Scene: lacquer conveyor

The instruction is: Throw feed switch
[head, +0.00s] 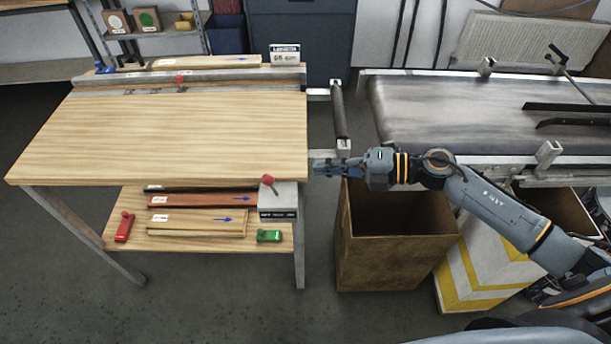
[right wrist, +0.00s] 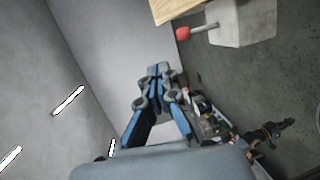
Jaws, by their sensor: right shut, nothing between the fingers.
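The feed switch is a pale grey box (head: 278,200) with a red-knobbed lever (head: 268,181), fixed at the right end of the wooden table, below its top. The lever leans up and to the left in the head view. In the right wrist view the grey box (right wrist: 243,24) and red knob (right wrist: 183,34) show at the top, beyond the fingertips. My right gripper (head: 318,168) is shut and empty, just right of the table's right edge, above and to the right of the switch, apart from it. It also shows in the right wrist view (right wrist: 158,72). My left gripper is not in view.
The wooden table (head: 170,135) has a lower shelf with wood strips, a red clamp (head: 124,227) and a green clamp (head: 269,236). A brown bin (head: 390,250) stands under my right forearm. The conveyor belt (head: 450,110) lies behind the arm. A roller (head: 338,110) spans the gap.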

